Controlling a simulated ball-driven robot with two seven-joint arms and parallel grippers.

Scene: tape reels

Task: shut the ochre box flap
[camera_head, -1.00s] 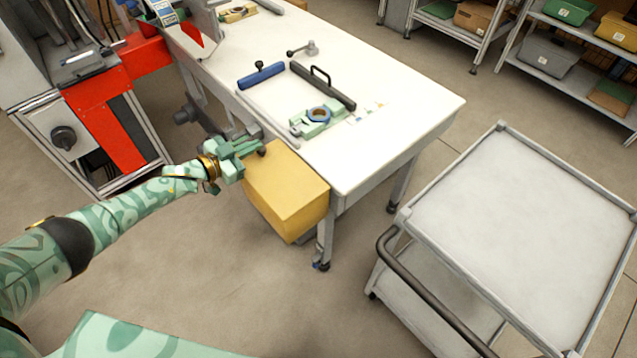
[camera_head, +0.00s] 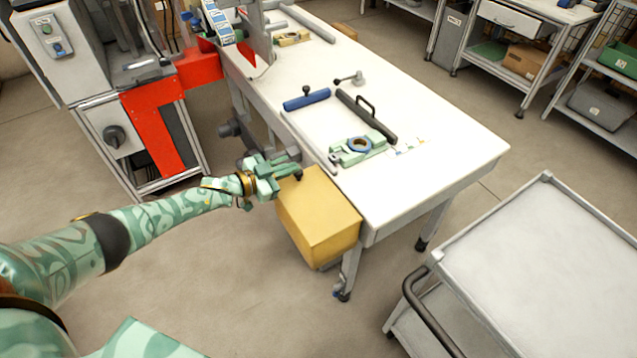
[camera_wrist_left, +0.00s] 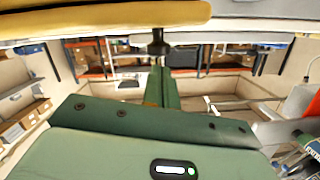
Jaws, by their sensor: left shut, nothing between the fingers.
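The ochre box (camera_head: 318,220) hangs at the near side of the white table, its flat top face lying smooth and looking closed. I cannot make out a separate flap edge. My left gripper (camera_head: 291,170) is shut and empty at the box's far left top edge. In the left wrist view, the shut green fingers (camera_wrist_left: 160,88) point toward a long ochre edge (camera_wrist_left: 100,22) at the top left. A dark knob-like piece (camera_wrist_left: 158,43) sits at the fingertips, just by that edge. I cannot tell whether it touches the box. My right gripper is not in view.
The white table (camera_head: 440,150) carries a blue bar (camera_head: 306,99), a black handled bar (camera_head: 366,116) and a green fixture (camera_head: 357,148). A red-framed machine (camera_head: 155,130) stands left. A grey cart (camera_head: 560,260) stands right. The floor before the box is clear.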

